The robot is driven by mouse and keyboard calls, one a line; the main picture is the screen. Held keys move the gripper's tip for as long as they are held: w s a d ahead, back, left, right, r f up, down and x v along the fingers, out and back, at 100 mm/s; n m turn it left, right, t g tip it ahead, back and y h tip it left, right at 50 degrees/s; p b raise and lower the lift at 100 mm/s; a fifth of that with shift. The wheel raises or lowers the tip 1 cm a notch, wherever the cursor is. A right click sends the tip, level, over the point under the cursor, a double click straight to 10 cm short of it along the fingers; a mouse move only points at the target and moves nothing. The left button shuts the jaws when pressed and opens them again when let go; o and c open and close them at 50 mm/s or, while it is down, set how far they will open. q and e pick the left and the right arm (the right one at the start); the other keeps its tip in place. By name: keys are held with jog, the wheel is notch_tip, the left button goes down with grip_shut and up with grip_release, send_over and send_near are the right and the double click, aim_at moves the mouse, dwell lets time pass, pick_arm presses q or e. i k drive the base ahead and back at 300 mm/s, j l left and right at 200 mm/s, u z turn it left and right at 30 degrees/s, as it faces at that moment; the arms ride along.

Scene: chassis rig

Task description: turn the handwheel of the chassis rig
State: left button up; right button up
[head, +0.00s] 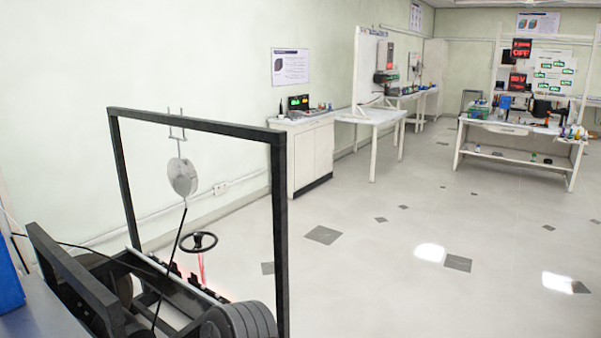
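The chassis rig stands at the lower left of the head view, with a tall black frame (278,190) over a low wheeled base. The handwheel (199,242) is a small black ring with spokes, lying roughly flat inside the frame, above red parts on the base. A round grey disc (183,177) hangs from the frame's top bar, with a black cable below it. Neither of my grippers shows in this view.
A dark ribbed wheel (240,322) sits at the rig's near corner. A blue object (8,285) is at the left edge. A white cabinet (310,158) and benches line the far wall. A workbench (520,135) stands at the back right. The floor right of the rig is clear.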

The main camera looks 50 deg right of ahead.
aim_at(198, 235)
jog(key=z, duration=0.55)
jog(key=u, duration=0.4)
jog(key=l+u, duration=0.4)
jog(key=l, duration=0.25)
jog(key=l+u, duration=0.45)
jog(key=l, duration=0.25)
jog(key=k+l, duration=0.1)
jog(key=l, duration=0.4)
jog(key=l+u, duration=0.1)
jog(key=l, duration=0.35)
jog(key=k+l, duration=0.15)
jog(key=l, duration=0.3)
jog(key=k+l, duration=0.1)
jog(key=l, duration=0.4)
jog(key=k+l+u, duration=0.1)
jog(key=l, duration=0.35)
jog(key=k+l, duration=0.1)
jog(key=l, duration=0.35)
jog(key=k+l+u, duration=0.1)
jog(key=l, duration=0.4)
jog(key=k+l, duration=0.15)
jog(key=l, duration=0.3)
